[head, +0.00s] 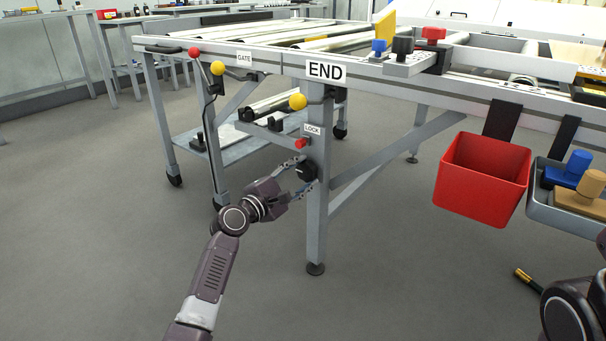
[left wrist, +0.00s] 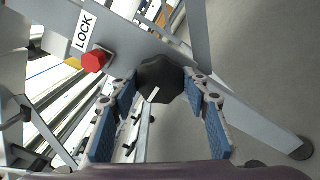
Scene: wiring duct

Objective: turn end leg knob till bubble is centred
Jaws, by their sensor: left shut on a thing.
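The end leg (head: 317,215) stands under the END sign (head: 326,72). Its black, faceted knob (head: 307,171) sits on the leg below the LOCK label (head: 312,129). The knob also shows in the left wrist view (left wrist: 162,77), with a white mark on its face. My left gripper (head: 303,174) reaches in from the left and is shut on the knob, with its blue-padded fingers on either side. A red lock knob (head: 301,143) sits just above it. I cannot make out a bubble in either view. My right gripper is not in view.
A yellow ball handle (head: 298,102) sticks out above the lock. A red bin (head: 484,180) and a grey tray (head: 572,212) hang from the rail at right. A dark cylinder with gold bands (head: 528,280) lies on the floor. The floor left of the leg is open.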

